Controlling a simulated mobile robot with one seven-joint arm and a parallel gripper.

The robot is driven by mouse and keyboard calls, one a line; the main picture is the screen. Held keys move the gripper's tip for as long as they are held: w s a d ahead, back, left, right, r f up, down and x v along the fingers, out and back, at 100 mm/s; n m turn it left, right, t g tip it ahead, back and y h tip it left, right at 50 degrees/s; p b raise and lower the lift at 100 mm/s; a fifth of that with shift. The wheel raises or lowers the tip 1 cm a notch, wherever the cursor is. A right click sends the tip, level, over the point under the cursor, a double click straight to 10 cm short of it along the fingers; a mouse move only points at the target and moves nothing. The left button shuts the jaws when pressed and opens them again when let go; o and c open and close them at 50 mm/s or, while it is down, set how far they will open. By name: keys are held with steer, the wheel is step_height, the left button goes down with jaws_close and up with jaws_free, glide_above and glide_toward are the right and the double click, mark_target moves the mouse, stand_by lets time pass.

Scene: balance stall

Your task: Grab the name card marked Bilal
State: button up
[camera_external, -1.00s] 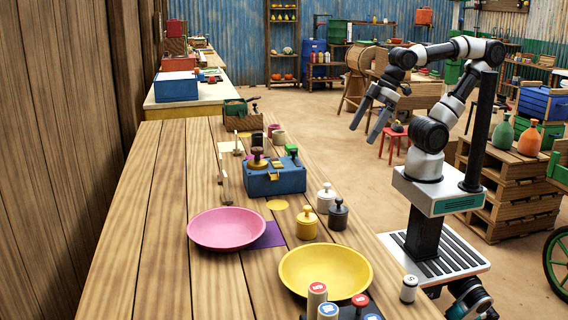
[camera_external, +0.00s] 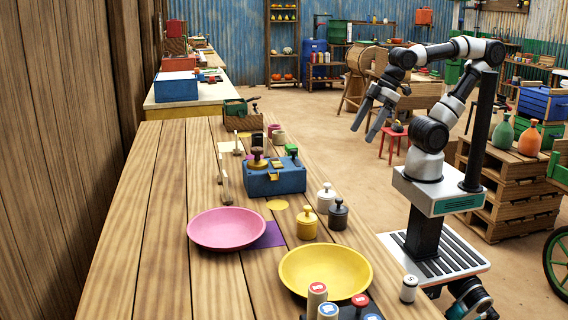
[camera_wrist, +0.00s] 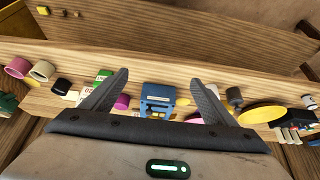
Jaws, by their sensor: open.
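My gripper (camera_external: 368,128) is open and empty, raised in the air to the right of the long wooden table. In the wrist view its two fingers (camera_wrist: 158,78) are spread wide with nothing between them at the tips. No name is legible, so I cannot tell which card is marked Bilal.
A blue scale base (camera_external: 275,179), pink pan (camera_external: 227,229), yellow pan (camera_external: 325,270), yellow weight (camera_external: 307,222) and dark grey weight (camera_external: 338,214) crowd the table's right side. Capped cylinders (camera_external: 317,299) stand at the front. The table's left side (camera_external: 150,230) is mostly clear.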

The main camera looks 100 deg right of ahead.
steer(key=c, duration=0.3)
steer(key=w+d+r+p, duration=0.2)
steer(key=w+r+p, duration=0.5)
steer(key=w, duration=0.7)
steer(key=g+p, duration=0.1)
steer(key=p, duration=0.7)
glide_above(221, 168)
steer(key=s+d, duration=0.3)
steer(key=s, duration=0.4)
step_height(221, 168, down, 4)
steer(key=b+x, duration=0.1)
steer(key=x, duration=1)
steer(key=shift+f+b, duration=0.35)
steer(key=shift+a+b+x, duration=0.2)
steer(key=shift+b+x, duration=0.15)
steer(key=shift+x, duration=2.6)
steer(key=shift+w, duration=0.1)
